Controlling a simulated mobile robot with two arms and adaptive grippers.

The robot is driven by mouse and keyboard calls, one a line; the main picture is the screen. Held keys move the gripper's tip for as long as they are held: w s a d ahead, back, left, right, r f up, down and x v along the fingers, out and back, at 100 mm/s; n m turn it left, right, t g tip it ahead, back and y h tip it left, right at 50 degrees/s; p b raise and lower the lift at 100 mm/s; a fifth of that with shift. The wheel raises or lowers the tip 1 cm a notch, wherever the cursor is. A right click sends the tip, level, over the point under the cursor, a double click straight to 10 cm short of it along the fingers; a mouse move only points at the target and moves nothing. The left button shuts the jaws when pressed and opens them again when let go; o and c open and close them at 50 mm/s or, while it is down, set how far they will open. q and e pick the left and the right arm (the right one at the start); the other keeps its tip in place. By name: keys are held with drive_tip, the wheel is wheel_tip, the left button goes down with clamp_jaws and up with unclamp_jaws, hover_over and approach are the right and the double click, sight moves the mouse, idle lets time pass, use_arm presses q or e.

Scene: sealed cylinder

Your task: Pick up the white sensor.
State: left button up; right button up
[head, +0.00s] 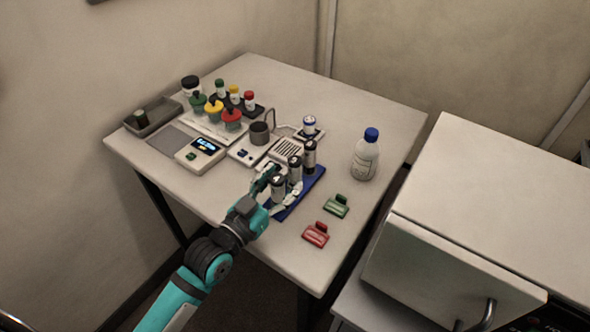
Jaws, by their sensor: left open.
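Several upright cylinders stand in a row on a blue tray (313,187). The nearest cylinder (278,186) has a dark top and a pale body. A middle cylinder (294,170) and a far cylinder (310,155) stand behind it. I cannot tell for sure which one is the white sensor. A pale cylinder with a blue top (309,126) stands apart on a small base. My left gripper (277,194) is open, with its fingers on either side of the nearest cylinder; contact cannot be made out. The gripper hides that cylinder's lower part. My right gripper is not in view.
A blue-capped bottle (365,157), a green clip-like block (336,206) and a red one (316,234) stand to the right. A device with a grey cup (260,135), a display box (202,150) and coloured-cap containers fill the left. The table's far right is clear.

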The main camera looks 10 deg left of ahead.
sight(291, 167)
use_arm(q)
drive_tip(key=shift+w+r, duration=0.15)
drive_tip(key=shift+w, duration=0.1)
drive_tip(key=x, duration=0.1)
drive_tip(key=p+x, duration=0.1)
drive_tip(key=x, duration=0.3)
drive_tip(key=shift+w+a+r+p, duration=0.1)
drive_tip(key=shift+a+p, duration=0.2)
drive_tip(key=shift+p, duration=0.05)
drive_tip(key=shift+c, duration=0.7)
drive_tip(key=c, duration=0.4)
clamp_jaws()
